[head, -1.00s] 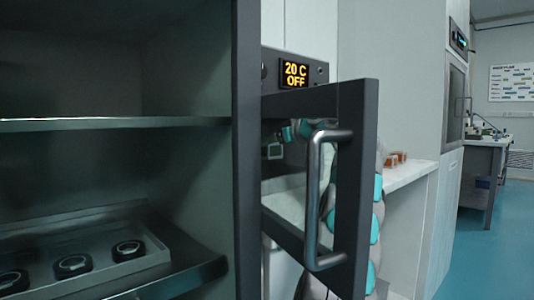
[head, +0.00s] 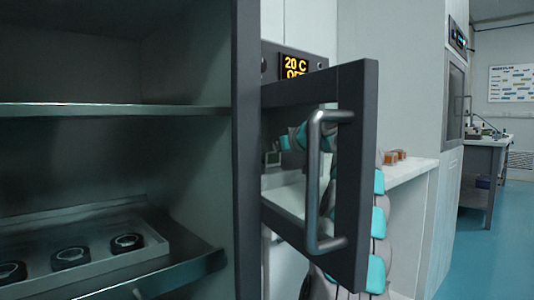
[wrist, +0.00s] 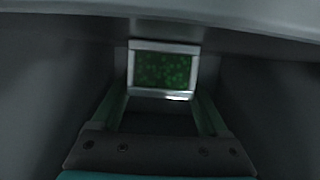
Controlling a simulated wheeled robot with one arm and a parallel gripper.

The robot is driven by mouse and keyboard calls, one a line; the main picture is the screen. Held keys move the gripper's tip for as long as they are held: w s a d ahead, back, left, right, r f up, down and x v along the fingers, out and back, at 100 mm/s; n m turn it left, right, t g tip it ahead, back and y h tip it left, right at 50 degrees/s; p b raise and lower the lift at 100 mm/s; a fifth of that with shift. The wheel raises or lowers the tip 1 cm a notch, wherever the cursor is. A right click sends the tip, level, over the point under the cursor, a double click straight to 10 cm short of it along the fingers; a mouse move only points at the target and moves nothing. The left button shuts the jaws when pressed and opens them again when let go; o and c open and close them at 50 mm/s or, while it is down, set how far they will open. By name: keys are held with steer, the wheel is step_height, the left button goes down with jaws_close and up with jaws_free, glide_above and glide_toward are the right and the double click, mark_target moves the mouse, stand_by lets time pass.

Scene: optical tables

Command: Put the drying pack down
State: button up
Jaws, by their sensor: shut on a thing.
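In the wrist view my gripper (wrist: 162,98) is shut on the drying pack (wrist: 163,71), a small pale-framed block with a dark green speckled face. It sits upright between the fingertips. Dark grey surfaces surround it, and I cannot tell whether its underside touches anything. In the head view my arm shows partly through and beside the open door (head: 355,180); its end is largely hidden there, and I cannot make out the pack for certain.
An open dark cabinet has an upper shelf (head: 120,109) and a lower tray (head: 160,255) with several black rings. The door's handle (head: 314,180) faces me. A display (head: 295,66) reads 20 C. A pale edge (wrist: 230,22) crosses the top of the wrist view.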

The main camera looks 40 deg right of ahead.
steer(key=shift+f, duration=0.2)
steer(key=o, duration=1.4)
steer(key=shift+r, duration=0.1)
steer(key=shift+r, duration=0.25)
steer(key=shift+s, duration=0.35)
steer(key=a+b+v, duration=0.1)
steer(key=v, duration=1)
steer(key=shift+s+d, duration=0.15)
steer(key=shift+d, duration=0.35)
